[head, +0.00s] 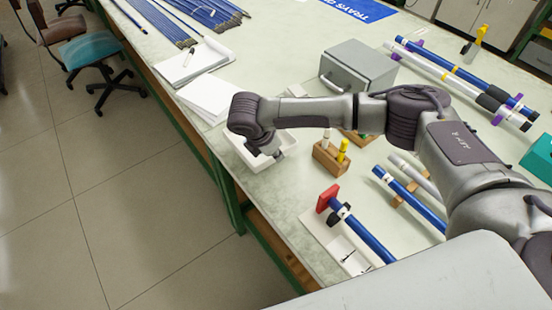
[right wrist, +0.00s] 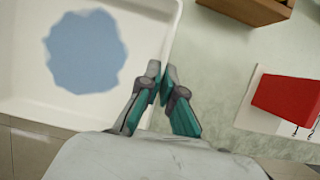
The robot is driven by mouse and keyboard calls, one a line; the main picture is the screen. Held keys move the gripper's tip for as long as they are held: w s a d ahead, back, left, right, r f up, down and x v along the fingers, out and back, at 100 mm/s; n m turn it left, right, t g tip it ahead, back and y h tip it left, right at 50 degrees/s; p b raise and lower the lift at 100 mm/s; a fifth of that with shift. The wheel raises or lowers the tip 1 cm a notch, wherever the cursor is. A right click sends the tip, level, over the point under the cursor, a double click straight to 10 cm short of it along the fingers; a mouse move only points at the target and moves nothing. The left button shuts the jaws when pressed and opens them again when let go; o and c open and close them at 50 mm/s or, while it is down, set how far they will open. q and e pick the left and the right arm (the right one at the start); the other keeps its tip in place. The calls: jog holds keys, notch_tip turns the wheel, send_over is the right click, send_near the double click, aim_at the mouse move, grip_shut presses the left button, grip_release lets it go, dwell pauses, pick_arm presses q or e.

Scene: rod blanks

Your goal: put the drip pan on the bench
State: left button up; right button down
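The drip pan (head: 287,147) is a shallow white tray near the front edge of the bench (head: 300,205), partly hidden by my right arm in the head view. In the right wrist view the pan (right wrist: 140,30) fills the left side, with a blue patch (right wrist: 85,52) on its floor. My right gripper (right wrist: 162,78) has its fingers nearly together, one on each side of the pan's side wall. In the head view my right gripper (head: 276,155) points down at the pan. I cannot tell whether the pan rests on the bench or hangs just above it. My left gripper is out of view.
A wooden block with markers (head: 331,158) stands right of the pan. A red-ended blue rod (head: 365,235) lies nearer on a white sheet. Papers (head: 205,97) and a grey box (head: 357,67) are farther back. Floor shows beyond the bench's left edge.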

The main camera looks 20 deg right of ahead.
notch_tip(320, 180, down, 3)
jog(key=shift+f, duration=0.1)
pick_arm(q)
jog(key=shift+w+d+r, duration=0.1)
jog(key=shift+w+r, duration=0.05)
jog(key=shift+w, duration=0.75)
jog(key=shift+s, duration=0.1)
pick_arm(e)
jog(key=c, duration=1.7)
grip_release()
jog(key=shift+c, duration=0.2)
jog(key=o, duration=0.4)
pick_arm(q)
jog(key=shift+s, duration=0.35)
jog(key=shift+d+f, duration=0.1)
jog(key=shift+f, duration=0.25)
pick_arm(e)
jog(key=v, duration=1.2)
